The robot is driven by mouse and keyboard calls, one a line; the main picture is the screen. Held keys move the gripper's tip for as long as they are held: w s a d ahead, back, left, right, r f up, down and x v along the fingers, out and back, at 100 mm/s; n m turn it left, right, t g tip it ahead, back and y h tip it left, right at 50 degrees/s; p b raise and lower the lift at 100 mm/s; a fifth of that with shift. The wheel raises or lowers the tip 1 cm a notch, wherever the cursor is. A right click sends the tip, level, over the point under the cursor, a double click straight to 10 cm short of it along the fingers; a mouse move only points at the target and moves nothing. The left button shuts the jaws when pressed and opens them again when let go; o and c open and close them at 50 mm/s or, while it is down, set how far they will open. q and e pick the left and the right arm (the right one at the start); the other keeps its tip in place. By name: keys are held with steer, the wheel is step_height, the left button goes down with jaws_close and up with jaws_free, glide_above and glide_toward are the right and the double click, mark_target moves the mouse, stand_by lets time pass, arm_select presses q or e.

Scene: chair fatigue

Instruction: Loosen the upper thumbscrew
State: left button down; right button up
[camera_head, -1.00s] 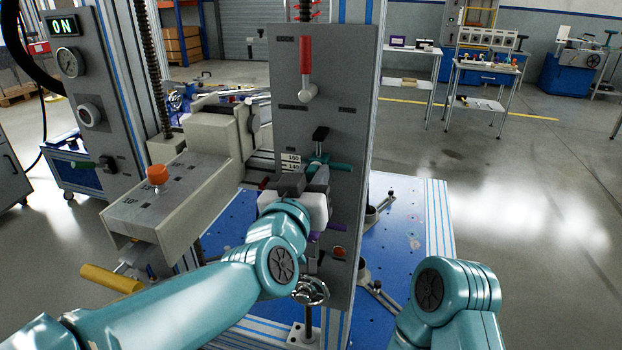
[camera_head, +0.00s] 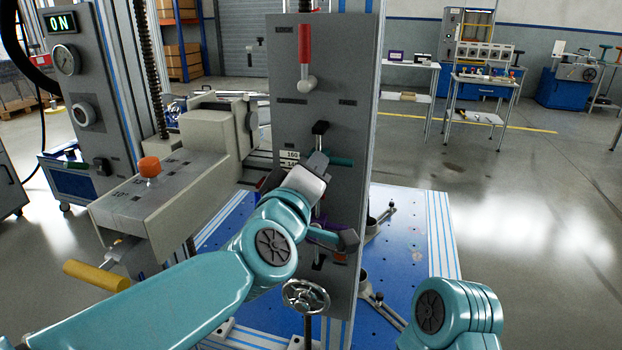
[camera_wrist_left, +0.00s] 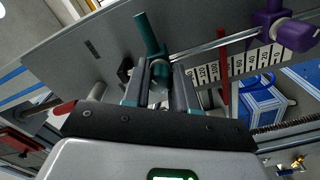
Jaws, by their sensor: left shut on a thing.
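The upper thumbscrew, with a teal handle (camera_head: 341,161), sits on the upright grey panel (camera_head: 345,60) beside a white number scale (camera_head: 289,155). It also shows in the left wrist view (camera_wrist_left: 149,36), with its hub between the fingers. My left gripper (camera_head: 319,163) is shut on this thumbscrew, its wrist tilted; its body hides part of the scale. A purple thumbscrew (camera_wrist_left: 268,24) shows at the upper right of the left wrist view, apart from the fingers. Only part of my right arm shows at the lower right of the head view; its gripper is not seen.
A red-handled lever (camera_head: 305,50) is high on the panel. A handwheel (camera_head: 306,296) is below my left wrist. A grey machine block with an orange knob (camera_head: 149,167) stands left. The blue base plate (camera_head: 400,240) has open room at right.

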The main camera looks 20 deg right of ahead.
arm_select(q)
steer(key=n+b, duration=0.2)
steer(key=n, duration=0.4)
steer(key=shift+n, duration=0.3)
steer(key=n+b, duration=0.1)
steer(key=n, duration=0.2)
steer(key=shift+r+n+b, duration=0.1)
steer(key=shift+n+b, duration=0.35)
steer(key=shift+n, duration=1.25)
steer(key=c, duration=0.9)
jaws_free()
